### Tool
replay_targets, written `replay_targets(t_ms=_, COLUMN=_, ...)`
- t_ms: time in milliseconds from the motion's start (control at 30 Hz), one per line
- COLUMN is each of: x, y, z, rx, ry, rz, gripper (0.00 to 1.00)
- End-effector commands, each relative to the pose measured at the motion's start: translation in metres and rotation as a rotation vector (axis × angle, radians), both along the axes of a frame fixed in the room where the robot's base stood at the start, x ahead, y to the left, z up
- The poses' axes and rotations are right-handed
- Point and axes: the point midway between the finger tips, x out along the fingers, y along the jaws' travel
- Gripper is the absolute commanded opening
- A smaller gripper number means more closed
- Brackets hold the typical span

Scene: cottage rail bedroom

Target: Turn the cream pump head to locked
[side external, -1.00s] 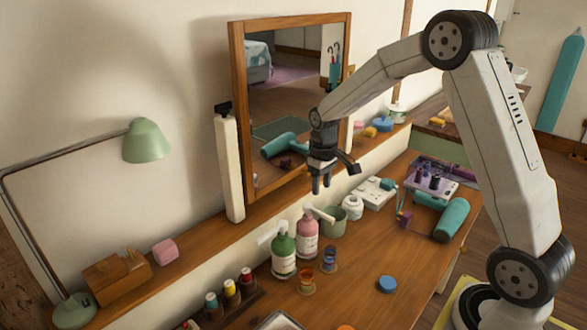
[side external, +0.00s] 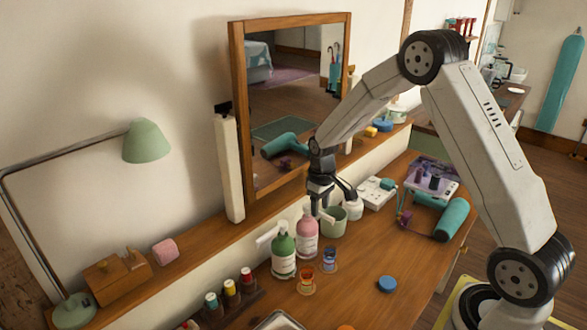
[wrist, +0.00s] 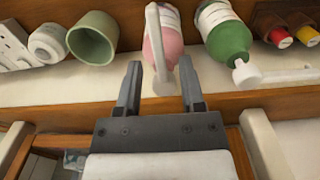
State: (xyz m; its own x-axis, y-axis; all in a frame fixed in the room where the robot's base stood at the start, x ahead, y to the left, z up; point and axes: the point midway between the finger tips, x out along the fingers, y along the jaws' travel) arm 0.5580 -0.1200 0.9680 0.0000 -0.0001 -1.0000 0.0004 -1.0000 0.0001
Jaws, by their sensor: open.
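A pink bottle (side external: 307,240) stands on the desk, with its off-white pump head mostly hidden by my gripper (side external: 321,208) in the side view. In the wrist view the pink bottle (wrist: 170,48) lies ahead, and its pump head (wrist: 158,50) with a long nozzle points toward my gripper (wrist: 160,82). My gripper is open, its two fingers either side of the nozzle; I cannot tell whether they touch it. A green bottle (side external: 284,256) with its own off-white pump head (side external: 269,234) stands to the left of the pink one.
A green cup (side external: 334,222) and a white jar (side external: 352,208) stand right of the pink bottle. Small orange and blue jars (side external: 330,260) stand in front. The mirror (side external: 290,100) and shelf are close behind. The desk is clear toward the blue disc (side external: 387,284).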

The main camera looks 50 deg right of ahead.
Motion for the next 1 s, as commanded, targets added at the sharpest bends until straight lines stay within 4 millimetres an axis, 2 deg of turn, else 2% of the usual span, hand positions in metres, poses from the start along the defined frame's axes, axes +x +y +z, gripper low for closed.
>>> replay_targets(t_ms=100, x=0.0, y=0.0, z=-0.0068, rx=0.0, ry=0.0, rz=0.0, gripper=0.5)
replay_targets(t_ms=400, x=0.0001, y=0.0, z=-0.0085, rx=0.0, ry=-0.001, rz=0.0, gripper=0.5)
replay_targets(t_ms=433, x=0.0001, y=0.0, z=-0.0085, rx=0.0, ry=-0.001, rz=0.0, gripper=0.47)
replay_targets(t_ms=567, x=0.0001, y=0.0, z=-0.0084, rx=0.0, ry=-0.001, rz=0.0, gripper=0.06)
replay_targets(t_ms=600, x=0.0001, y=0.0, z=-0.0084, rx=0.0, ry=-0.001, rz=0.0, gripper=0.0)
replay_targets(t_ms=1000, x=0.0001, y=0.0001, z=-0.0082, rx=0.0, ry=-0.001, rz=0.0, gripper=0.0)
